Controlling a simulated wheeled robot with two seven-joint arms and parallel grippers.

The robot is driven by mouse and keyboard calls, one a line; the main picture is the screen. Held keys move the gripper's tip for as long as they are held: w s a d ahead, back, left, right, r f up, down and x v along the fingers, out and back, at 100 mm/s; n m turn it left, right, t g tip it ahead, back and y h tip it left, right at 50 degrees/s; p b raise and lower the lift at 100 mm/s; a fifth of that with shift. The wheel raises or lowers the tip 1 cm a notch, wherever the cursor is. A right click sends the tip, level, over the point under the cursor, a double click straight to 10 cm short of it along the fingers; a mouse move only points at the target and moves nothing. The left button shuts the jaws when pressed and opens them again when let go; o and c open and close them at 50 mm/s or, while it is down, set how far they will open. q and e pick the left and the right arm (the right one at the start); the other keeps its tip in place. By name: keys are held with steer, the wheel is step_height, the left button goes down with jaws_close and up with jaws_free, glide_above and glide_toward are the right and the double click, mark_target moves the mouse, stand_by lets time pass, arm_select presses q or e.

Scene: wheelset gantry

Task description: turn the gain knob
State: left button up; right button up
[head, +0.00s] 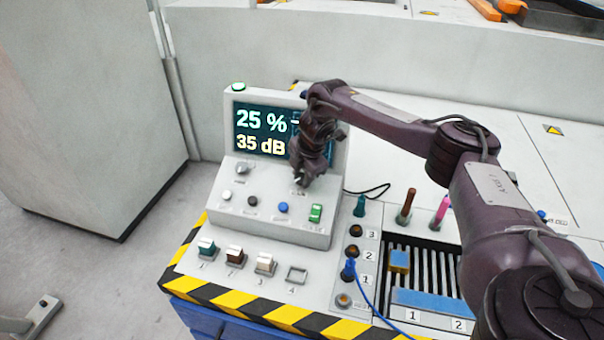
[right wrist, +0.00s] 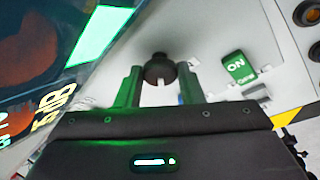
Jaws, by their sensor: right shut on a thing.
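My right gripper (head: 300,180) reaches down to the sloped face of the grey control console (head: 270,222). In the right wrist view its two fingers (right wrist: 160,84) are shut on a dark round knob (right wrist: 158,66), one finger on each side. I take this as the gain knob; in the head view my gripper hides it. Another knob (head: 242,169) sits at the left of the panel. The display (head: 258,132) reads "25 %" and "35 dB"; my arm covers its right part. My left gripper is not in view.
A green ON switch (head: 315,213) and a blue button (head: 283,208) lie close below the gripper. Several coloured blocks (head: 265,264) stand at the front. A blue cable (head: 362,290) and slotted rack (head: 430,268) are to the right. A striped edge (head: 235,303) borders the bench.

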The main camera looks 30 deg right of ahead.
steer(key=shift+s+r+m+t+p, duration=0.1)
steer(key=shift+m+t+p, duration=0.2)
steer(key=shift+m+p, duration=0.45)
steer(key=m+t+p, duration=0.1)
steer(key=m, duration=0.1)
steer(key=m+p, duration=0.2)
steer(key=m, duration=0.1)
steer(key=shift+s+t+h, duration=0.15)
steer(key=shift+t+h, duration=0.15)
steer(key=shift+t, duration=0.1)
steer(key=m+p, duration=0.1)
steer(key=m, duration=0.1)
steer(key=m+t+h+p, duration=0.1)
steer(key=m+p, duration=0.1)
steer(key=shift+a+m, duration=0.2)
steer(key=shift+m, duration=0.15)
steer(key=shift+f+m+h+p, duration=0.2)
steer(key=shift+m+h+p, duration=0.5)
steer(key=shift+m+p, duration=0.9)
steer(key=shift+m+b, duration=0.3)
steer(key=shift+m, duration=0.2)
steer(key=o, duration=1)
steer(key=shift+s, duration=0.1)
